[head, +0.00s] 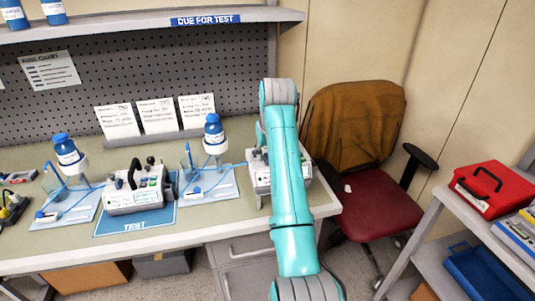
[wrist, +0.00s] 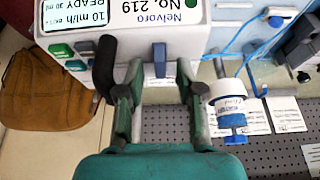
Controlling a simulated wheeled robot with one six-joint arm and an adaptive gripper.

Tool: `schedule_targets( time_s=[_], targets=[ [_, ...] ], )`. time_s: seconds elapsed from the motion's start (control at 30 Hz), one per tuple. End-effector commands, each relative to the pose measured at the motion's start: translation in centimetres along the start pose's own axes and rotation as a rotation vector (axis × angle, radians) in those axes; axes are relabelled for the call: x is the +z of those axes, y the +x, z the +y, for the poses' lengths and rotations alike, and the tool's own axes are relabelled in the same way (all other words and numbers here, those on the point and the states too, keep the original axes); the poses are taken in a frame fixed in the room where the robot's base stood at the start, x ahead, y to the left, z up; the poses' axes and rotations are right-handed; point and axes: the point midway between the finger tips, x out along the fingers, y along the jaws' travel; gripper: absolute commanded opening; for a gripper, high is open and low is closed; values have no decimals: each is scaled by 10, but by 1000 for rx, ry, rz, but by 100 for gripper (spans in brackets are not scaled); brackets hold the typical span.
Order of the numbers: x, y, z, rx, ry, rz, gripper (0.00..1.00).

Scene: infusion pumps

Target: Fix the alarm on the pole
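A white pump (wrist: 130,30) labelled Nelvoro No. 219 fills the top of the wrist view; its display reads 10 ml/h and READY 30 ml. It has a green button, a blue lever (wrist: 159,58) and a black knob or handle (wrist: 105,68). My gripper (wrist: 160,95) is open, its fingers apart with nothing held between them, close to the pump's edge; contact cannot be told. In the head view a pump (head: 263,178) at the bench's right end is partly hidden by my arm, and my gripper is hidden. No pole or alarm light is clearly visible.
Another pump (head: 138,192) stands on a blue TEST mat (head: 130,228). Blue-capped bottles (head: 66,150) with tubing stand along the bench. A chair (head: 372,208) is right of the bench; a cart (head: 430,238) with a red case (head: 488,190) is farther right. Some floor shows between them.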

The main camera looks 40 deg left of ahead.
Motion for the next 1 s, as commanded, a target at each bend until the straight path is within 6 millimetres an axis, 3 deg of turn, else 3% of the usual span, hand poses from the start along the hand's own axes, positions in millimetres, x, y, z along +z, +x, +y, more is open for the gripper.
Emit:
schedule_targets(
  time_s=[0.5,0.7,1.0],
  targets=[
    [-1,-92,1,1,1,4,36],
    [-1,-110,1,1,1,3,36],
    [0,-114,1,0,1,1,36]
  ],
)
